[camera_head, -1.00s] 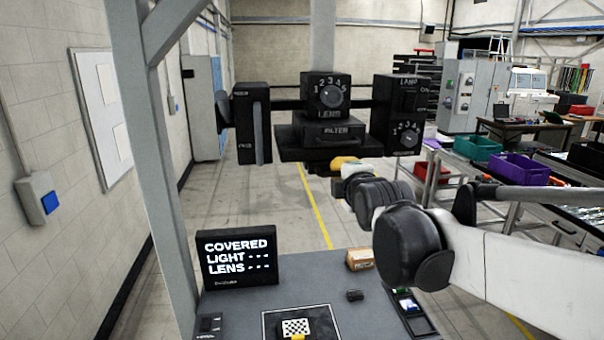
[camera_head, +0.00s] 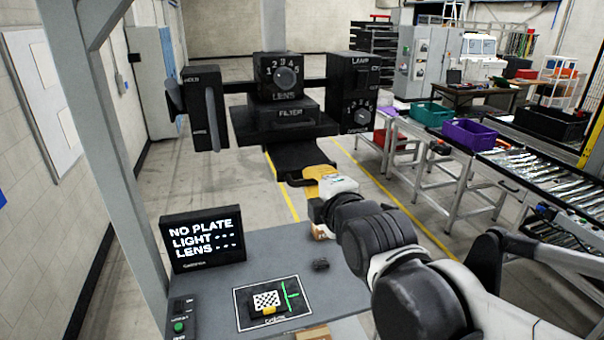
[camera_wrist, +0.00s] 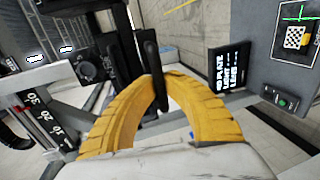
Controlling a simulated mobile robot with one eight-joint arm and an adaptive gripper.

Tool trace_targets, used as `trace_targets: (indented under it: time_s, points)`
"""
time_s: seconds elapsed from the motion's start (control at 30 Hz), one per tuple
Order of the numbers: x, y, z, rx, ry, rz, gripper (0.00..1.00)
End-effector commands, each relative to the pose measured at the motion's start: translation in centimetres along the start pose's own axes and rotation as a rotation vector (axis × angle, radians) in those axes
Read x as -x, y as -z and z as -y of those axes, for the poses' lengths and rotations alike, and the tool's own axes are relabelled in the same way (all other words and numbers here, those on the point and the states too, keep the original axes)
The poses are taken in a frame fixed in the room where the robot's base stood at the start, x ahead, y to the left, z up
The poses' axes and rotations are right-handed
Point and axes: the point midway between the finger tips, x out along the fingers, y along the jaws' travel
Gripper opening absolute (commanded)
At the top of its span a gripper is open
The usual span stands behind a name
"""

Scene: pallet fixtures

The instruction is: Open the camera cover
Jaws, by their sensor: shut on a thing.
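The camera unit hangs on a bar, with a LENS dial (camera_head: 285,77) above a FILTER block (camera_head: 290,113). A flat black cover (camera_head: 300,157) sticks out from under that block toward me, with a dark handle (camera_head: 294,182) at its near end. My gripper (camera_head: 312,178) has yellow fingers at this handle. In the wrist view the yellow fingers of my gripper (camera_wrist: 158,88) are shut on the black handle bar (camera_wrist: 151,50). The screen (camera_head: 203,240) reads NO PLATE, LIGHT and LENS with dashes.
A LAMP box (camera_head: 352,92) hangs right of the lens dial, and a black box with a lever (camera_head: 204,108) hangs left. A grey post (camera_head: 115,170) stands at left.

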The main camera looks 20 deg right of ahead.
Motion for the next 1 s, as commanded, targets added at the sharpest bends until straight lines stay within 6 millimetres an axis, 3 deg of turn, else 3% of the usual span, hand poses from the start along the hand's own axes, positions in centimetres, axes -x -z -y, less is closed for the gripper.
trace_targets:
  time_s: [0.1,0.13,0.2,0.63,1.0]
  points:
    - [0.0,0.0,0.0,0.000,-0.001,0.000,0.00]
    - [0.0,0.0,0.0,0.000,-0.001,0.000,0.15]
    - [0.0,0.0,0.0,0.000,0.000,0.000,0.34]
    - [0.7,0.0,0.0,0.000,0.000,0.000,0.34]
    - [5.5,0.0,0.0,-0.001,0.000,0.000,0.34]
